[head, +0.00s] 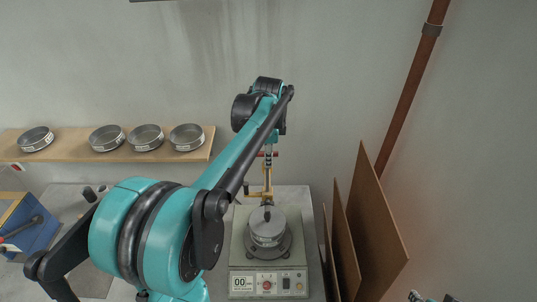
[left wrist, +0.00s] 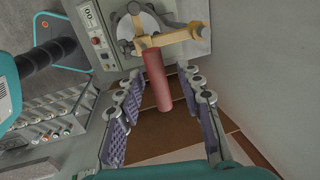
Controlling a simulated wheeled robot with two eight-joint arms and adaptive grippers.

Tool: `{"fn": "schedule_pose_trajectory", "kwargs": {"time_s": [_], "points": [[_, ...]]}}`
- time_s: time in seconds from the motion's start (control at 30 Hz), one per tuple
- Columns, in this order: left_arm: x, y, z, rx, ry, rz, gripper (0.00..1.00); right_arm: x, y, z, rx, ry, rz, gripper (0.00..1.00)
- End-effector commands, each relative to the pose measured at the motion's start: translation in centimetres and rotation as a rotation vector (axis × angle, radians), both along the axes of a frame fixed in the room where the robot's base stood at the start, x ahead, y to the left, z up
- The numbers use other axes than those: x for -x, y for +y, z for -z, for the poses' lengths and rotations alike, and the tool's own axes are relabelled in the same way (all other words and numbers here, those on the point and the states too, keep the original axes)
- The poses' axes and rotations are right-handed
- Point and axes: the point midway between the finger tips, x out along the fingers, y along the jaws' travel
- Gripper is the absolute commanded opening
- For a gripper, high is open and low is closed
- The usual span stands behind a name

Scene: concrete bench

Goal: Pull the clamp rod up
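The clamp rod's red handle (left wrist: 157,80) sticks out between the fingers of my left gripper (left wrist: 162,92) in the left wrist view. The fingers are spread wide, with a gap on each side of the handle. The yellow clamp arm (left wrist: 168,39) lies beyond the fingertips. In the head view the yellow clamp (head: 267,181) stands over the round sieve (head: 268,226) on the shaker (head: 239,262). My left arm hides much of the gripper there. Small parts, probably of my right gripper (head: 430,297), show at the bottom edge, too cut off to read.
Brown boards (head: 372,228) lean against the wall to the right of the shaker. A wooden shelf (head: 70,148) with several sieves hangs on the left. A blue box (head: 35,232) stands on the bench at the far left.

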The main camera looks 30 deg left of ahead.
Motion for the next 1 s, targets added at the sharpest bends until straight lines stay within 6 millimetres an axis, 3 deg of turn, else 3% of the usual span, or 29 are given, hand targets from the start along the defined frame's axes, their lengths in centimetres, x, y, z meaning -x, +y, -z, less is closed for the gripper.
{"fn": "schedule_pose_trajectory", "kwargs": {"time_s": [0.27, 0.7, 1.0], "points": [[0.1, -0.1, -0.6, 0.001, 0.001, 0.0, 0.36, 0.0, 0.0, 0.0, 0.0, 0.0, 0.0, 0.4], [1.5, -1.0, -9.1, 0.0, 0.001, 0.001, 0.36, 0.0, 0.0, 0.0, 0.0, 0.0, 0.0, 0.4], [1.9, -1.2, -11.7, 0.001, 0.001, 0.0, 0.36, 0.0, 0.0, 0.0, 0.0, 0.0, 0.0, 0.4]]}}
